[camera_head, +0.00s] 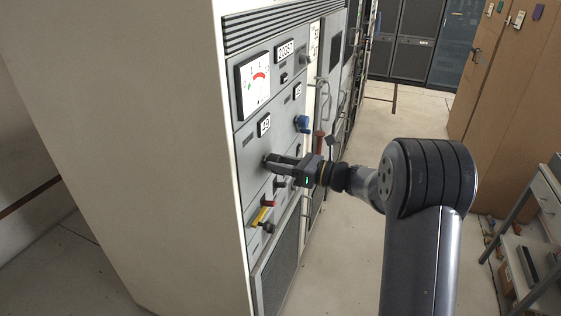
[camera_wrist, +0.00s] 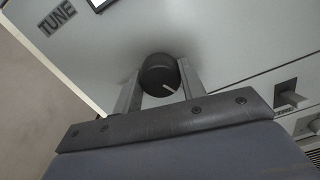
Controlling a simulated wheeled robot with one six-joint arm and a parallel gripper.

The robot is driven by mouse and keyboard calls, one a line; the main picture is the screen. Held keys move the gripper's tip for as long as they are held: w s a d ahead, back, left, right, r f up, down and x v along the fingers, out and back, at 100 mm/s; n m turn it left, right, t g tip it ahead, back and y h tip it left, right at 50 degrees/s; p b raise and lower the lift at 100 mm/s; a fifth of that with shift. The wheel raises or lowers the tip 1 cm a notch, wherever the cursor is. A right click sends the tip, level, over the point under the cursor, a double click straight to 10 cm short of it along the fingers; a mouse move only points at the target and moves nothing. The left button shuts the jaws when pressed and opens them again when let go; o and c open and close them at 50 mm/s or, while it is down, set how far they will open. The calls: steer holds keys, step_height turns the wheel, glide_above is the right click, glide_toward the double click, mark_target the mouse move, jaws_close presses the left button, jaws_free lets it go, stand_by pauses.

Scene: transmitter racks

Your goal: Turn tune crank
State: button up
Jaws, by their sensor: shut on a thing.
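The tune crank shows in the wrist view as a round black knob (camera_wrist: 158,75) with a white pointer line, on a pale panel. The line points toward the lower right. A "TUNE" label (camera_wrist: 58,17) is at the upper left. My gripper (camera_wrist: 160,88) has one finger on each side of the knob and is shut on it. In the head view my gripper (camera_head: 284,163) reaches the rack's front panel from the right, and the knob (camera_head: 271,160) is largely hidden by the fingers.
Below the gripper are a yellow lever (camera_head: 259,216) and a red knob (camera_head: 268,203). A blue knob (camera_head: 302,123) sits above right. A dial meter (camera_head: 256,82) is higher up. A trolley (camera_head: 540,235) stands at right; the aisle floor (camera_head: 400,115) is clear.

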steer(key=o, duration=1)
steer(key=b+v, duration=0.2)
steer(key=v, duration=0.8)
steer(key=shift+s+d, duration=0.15)
steer(key=shift+d, duration=0.25)
steer(key=p+x, duration=0.1)
steer(key=x, duration=1)
steer(key=shift+f+p, duration=0.15)
steer(key=shift+p, duration=0.15)
steer(key=shift+n+b, duration=0.7)
steer(key=shift+r+p, duration=0.25)
steer(key=shift+p, duration=0.15)
